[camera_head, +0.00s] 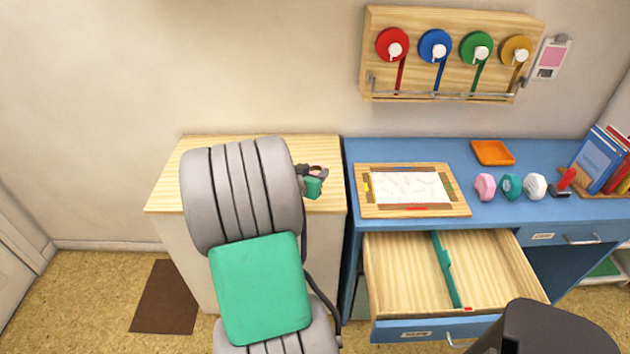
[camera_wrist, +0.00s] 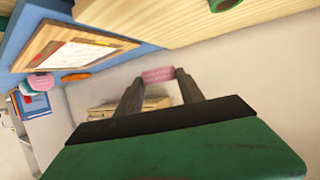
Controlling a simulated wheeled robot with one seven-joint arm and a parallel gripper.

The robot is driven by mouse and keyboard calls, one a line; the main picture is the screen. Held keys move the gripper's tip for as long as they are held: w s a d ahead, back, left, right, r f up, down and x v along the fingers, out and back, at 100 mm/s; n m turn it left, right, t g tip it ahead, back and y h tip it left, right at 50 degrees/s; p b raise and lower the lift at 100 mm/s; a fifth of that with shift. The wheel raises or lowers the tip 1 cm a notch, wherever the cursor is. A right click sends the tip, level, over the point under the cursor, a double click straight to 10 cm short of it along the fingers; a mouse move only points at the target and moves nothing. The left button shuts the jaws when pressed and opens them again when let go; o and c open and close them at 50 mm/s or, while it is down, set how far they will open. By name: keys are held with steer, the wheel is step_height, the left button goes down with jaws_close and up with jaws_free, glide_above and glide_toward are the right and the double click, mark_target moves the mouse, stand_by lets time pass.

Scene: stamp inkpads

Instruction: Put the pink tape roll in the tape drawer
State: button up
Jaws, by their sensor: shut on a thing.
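My gripper (camera_head: 316,180) is over the right side of the wood-topped cabinet and is small and partly hidden by my arm. In the wrist view its fingers (camera_wrist: 160,88) are shut on the pink tape roll (camera_wrist: 158,75), held between the tips. The held roll shows only as a small pink rim (camera_head: 317,169) in the head view. An open wooden drawer (camera_head: 400,268) in the blue desk has a green divider (camera_head: 446,270) splitting it into two compartments, which look empty. Its front label (camera_head: 416,335) is too small to read.
The wood-topped cabinet (camera_head: 200,160) adjoins the blue desk (camera_head: 420,148). On the desk are a framed paper board (camera_head: 410,188), an orange tray (camera_head: 492,152), pink (camera_head: 485,187), teal (camera_head: 510,186) and white (camera_head: 535,186) objects, and books (camera_head: 598,158). A tape rack (camera_head: 450,55) hangs above.

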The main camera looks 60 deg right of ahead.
steer(key=d+f, duration=0.2)
steer(key=w+d+f, duration=0.1)
steer(key=d+f, duration=0.1)
steer(key=w+d+f, duration=0.1)
steer(key=f, duration=0.1)
steer(key=shift+w+d+f, duration=0.2)
steer(key=shift+d, duration=0.2)
steer(key=shift+d+f, duration=0.1)
steer(key=shift+f, duration=1.3)
steer(key=shift+w+f, duration=0.1)
steer(key=shift+f, duration=0.1)
steer(key=o, duration=1.5)
steer(key=shift+r, duration=0.1)
